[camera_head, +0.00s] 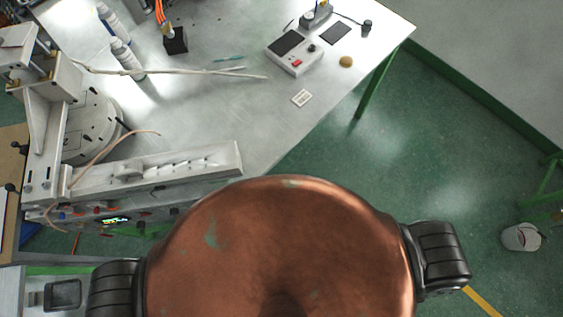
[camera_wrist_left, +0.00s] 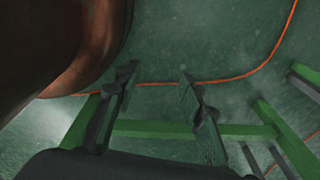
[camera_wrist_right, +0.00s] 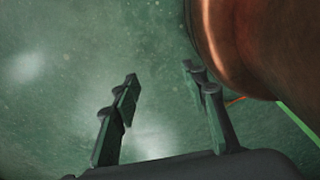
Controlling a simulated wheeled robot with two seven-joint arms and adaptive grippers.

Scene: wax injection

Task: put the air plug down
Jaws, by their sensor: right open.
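I cannot pick out the air plug for certain in any view. Neither gripper shows in the head view. In the left wrist view my left gripper (camera_wrist_left: 157,79) is open and empty, with its two fingers apart over the green floor. In the right wrist view my right gripper (camera_wrist_right: 159,75) is open and empty, also over bare green floor. Neither gripper touches anything. Both hang low beside my copper-coloured body, away from the table top.
A metal table (camera_head: 215,110) holds a white device (camera_head: 294,53), white bottles (camera_head: 126,56), a pale thin hose (camera_head: 190,72) and a small white card (camera_head: 301,98). The wax machine (camera_head: 90,125) stands left.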

